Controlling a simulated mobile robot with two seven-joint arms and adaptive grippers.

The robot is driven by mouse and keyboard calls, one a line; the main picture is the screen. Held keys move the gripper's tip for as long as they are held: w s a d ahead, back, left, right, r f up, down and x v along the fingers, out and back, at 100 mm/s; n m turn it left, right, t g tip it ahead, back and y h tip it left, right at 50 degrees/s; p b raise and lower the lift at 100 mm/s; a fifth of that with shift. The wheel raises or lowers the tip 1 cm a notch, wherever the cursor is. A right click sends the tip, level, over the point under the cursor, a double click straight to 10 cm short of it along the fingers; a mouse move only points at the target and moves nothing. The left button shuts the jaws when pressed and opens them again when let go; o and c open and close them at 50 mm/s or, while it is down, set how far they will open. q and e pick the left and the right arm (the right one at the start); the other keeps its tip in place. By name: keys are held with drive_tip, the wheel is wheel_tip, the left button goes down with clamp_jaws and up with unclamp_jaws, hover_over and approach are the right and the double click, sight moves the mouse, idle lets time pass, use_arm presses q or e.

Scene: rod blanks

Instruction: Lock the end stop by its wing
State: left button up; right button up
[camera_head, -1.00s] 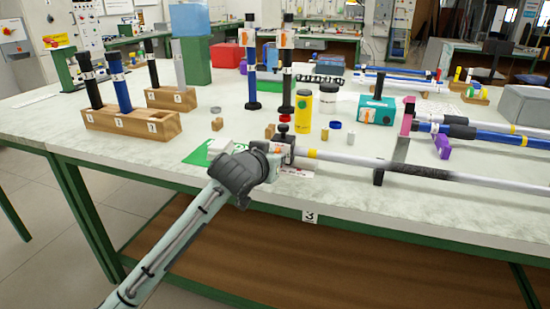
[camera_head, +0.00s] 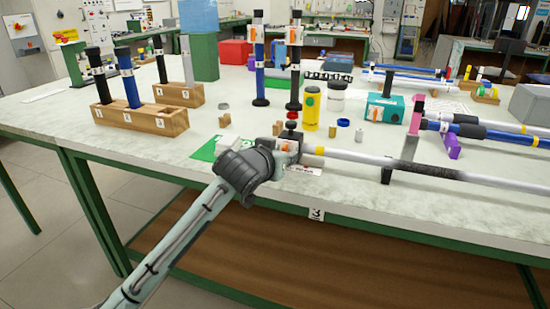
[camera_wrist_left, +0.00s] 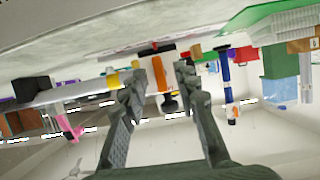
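The end stop (camera_head: 289,147) sits at the near-left end of a white rod (camera_head: 365,159) lying low along the table's front. It also shows in the left wrist view as a pale block with an orange part (camera_wrist_left: 158,72), probably its wing. My left gripper (camera_head: 278,152) is at the end stop and partly hides it in the head view. In the left wrist view, the fingers of my left gripper (camera_wrist_left: 160,78) are apart, one on each side of the orange part, with gaps visible. I cannot tell whether either fingertip touches it. My right gripper is out of view.
A black upright rod (camera_head: 295,70) and a yellow cylinder (camera_head: 311,107) stand close behind the end stop. A bracket (camera_head: 387,172) supports the white rod. Wooden blocks (camera_head: 160,123) with upright rods stand at the left. The table front between them is mostly clear.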

use_arm(q)
drive_tip(key=v, duration=1.1)
drive_tip(key=shift+s+f, duration=0.1)
drive_tip(key=shift+s, duration=0.05)
